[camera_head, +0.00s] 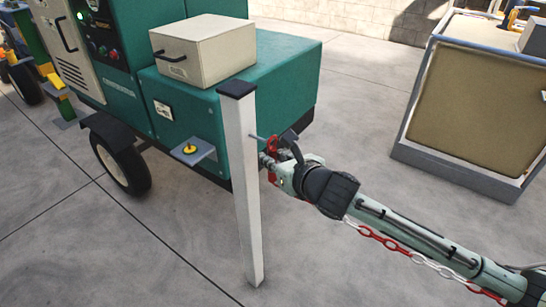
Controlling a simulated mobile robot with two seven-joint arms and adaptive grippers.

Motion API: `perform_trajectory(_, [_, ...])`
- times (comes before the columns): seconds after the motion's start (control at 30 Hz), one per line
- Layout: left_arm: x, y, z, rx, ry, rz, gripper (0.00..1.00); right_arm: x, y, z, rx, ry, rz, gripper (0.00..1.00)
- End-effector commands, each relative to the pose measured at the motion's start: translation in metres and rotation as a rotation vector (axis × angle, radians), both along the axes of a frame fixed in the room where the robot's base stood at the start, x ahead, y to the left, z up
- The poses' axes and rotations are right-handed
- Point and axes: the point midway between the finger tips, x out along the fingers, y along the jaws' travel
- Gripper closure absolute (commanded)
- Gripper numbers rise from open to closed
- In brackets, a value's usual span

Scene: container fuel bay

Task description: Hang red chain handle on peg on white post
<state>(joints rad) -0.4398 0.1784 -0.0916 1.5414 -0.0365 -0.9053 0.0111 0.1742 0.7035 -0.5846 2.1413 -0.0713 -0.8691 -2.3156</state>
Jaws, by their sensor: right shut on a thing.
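The white post (245,200) stands upright with a dark cap (237,88). A thin grey peg (256,137) sticks out from its right side near the top. My right gripper (271,160) is just right of the post, close to the peg, and shut on the red chain handle (272,146). The handle is small and partly hidden by the gripper; I cannot tell whether it touches the peg. The red and white chain (390,243) shows below my right arm, running to the lower right. My left gripper is not in view.
A green generator trailer (240,110) with a beige box (203,50) on top stands behind the post. A grey bracket with a yellow knob (190,149) juts out left of the post. A framed tan bin (470,95) stands at right. Concrete floor around the post is clear.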

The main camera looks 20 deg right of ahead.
Motion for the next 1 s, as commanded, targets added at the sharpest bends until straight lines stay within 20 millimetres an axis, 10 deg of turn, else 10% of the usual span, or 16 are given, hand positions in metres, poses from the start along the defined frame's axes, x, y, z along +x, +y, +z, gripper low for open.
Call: perform_trajectory(1.0, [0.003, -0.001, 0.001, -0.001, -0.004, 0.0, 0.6, 0.019, 0.014, 0.001, 0.0, -0.003, -0.001, 1.0])
